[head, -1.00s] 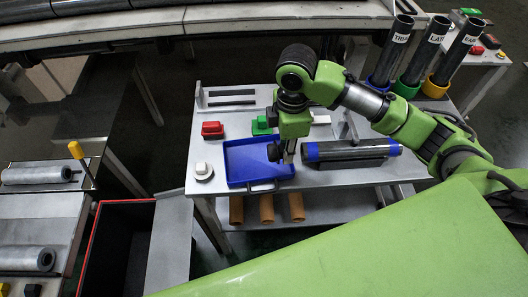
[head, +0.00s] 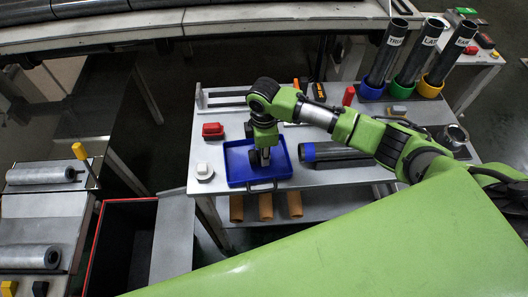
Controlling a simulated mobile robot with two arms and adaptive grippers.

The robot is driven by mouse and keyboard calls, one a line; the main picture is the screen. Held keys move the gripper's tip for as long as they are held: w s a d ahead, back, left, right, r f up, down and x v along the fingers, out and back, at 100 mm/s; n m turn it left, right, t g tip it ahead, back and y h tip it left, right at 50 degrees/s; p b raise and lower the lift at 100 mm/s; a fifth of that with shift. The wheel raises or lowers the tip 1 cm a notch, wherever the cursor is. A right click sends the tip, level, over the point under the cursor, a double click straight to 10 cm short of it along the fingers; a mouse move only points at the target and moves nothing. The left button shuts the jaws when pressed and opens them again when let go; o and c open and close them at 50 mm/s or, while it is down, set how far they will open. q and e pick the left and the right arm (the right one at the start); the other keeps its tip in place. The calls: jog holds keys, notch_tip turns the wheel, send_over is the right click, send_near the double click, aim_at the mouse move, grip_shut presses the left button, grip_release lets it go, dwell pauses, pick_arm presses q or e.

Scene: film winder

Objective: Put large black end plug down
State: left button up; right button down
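The blue tray (head: 235,177) lies on the grey table, left of centre. My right gripper (head: 260,160) points down into the tray from above. Dark shapes show around its fingers, but they are too small and shadowed to tell whether the large black end plug is between them or on the tray floor. I cannot tell whether the fingers are open or shut. My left gripper is not in view.
A dark roll with a blue end (head: 309,151) lies right of the tray. A red block (head: 212,131) and a white block (head: 203,172) sit left. Upright labelled tubes (head: 387,55) stand at the back right. Brown tubes (head: 266,206) lie on the lower shelf. A red-rimmed bin (head: 93,235) stands left.

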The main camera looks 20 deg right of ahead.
jog(key=shift+f, duration=0.1)
jog(key=c, duration=1.8)
grip_release()
jog(key=shift+c, duration=0.2)
notch_tip(320, 180, up, 11)
jog(key=b, duration=0.2)
jog(key=shift+w+b, duration=0.1)
jog(key=shift+b, duration=0.3)
jog(key=shift+r, duration=0.6)
